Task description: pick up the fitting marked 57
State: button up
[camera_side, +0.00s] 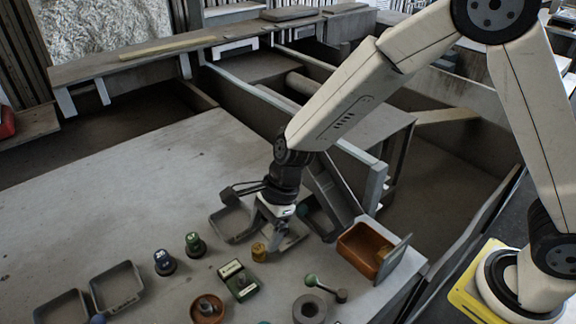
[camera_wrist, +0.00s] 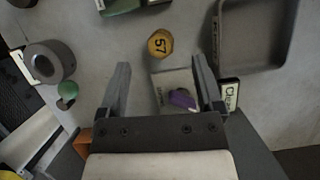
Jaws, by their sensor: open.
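The fitting marked 57 is a small mustard-yellow round piece; in the wrist view (camera_wrist: 160,43) its dark number faces the camera. In the side view it (camera_side: 259,252) stands on the grey table just left of my gripper (camera_side: 280,238). In the wrist view my gripper (camera_wrist: 160,62) has its two fingers wide apart with nothing held between them. The fitting appears ahead of the fingers, roughly midway between their tips. In the side view the fingertips are low near the table; their exact height is hard to tell.
A grey tray (camera_wrist: 255,65) and a labelled block (camera_wrist: 229,95) lie close to the right finger. A purple piece (camera_wrist: 181,98) sits between the fingers' bases. A green labelled block (camera_side: 238,283), grey ring (camera_side: 298,308) and orange bin (camera_side: 345,254) stand nearby.

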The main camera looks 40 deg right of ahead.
aim_at(259, 247)
jog(key=shift+x, duration=2.65)
jog(key=shift+d, duration=0.1)
grip_shut()
